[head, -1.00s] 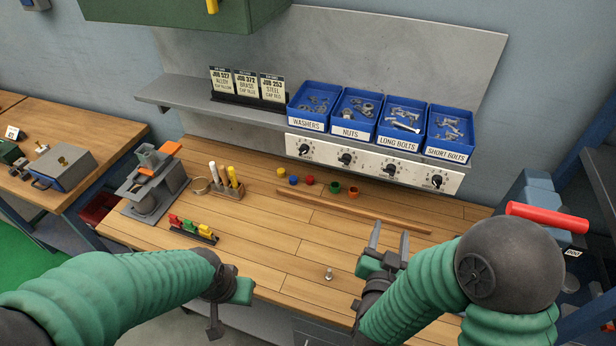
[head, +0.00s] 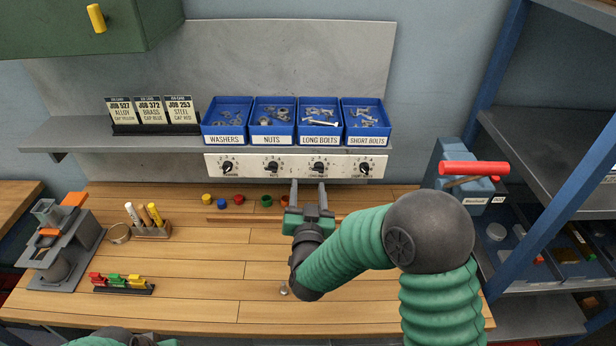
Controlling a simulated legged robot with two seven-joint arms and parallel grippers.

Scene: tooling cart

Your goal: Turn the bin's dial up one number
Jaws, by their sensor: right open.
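Blue bins labelled WASHERS (head: 225,139), NUTS (head: 272,139), LONG BOLTS (head: 319,140) and SHORT BOLTS (head: 366,140) stand on the shelf. Below them a white panel (head: 296,160) carries a black dial under each bin: washers dial (head: 227,166), nuts dial (head: 273,167), long bolts dial (head: 319,167), short bolts dial (head: 364,169). The numbers are too small to read. My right gripper (head: 308,190) is open and empty, its fingers pointing at the panel just below the nuts and long bolts dials. Only a bit of my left gripper (head: 168,342) shows at the bottom edge; its fingers are hidden.
Job cards (head: 152,114) stand left on the shelf. Small coloured caps and a wooden strip (head: 235,218) lie below the panel. A grey fixture (head: 62,245), a marker block (head: 152,231) and a coloured rack (head: 122,286) are at left. A red-handled item (head: 474,168) is at right.

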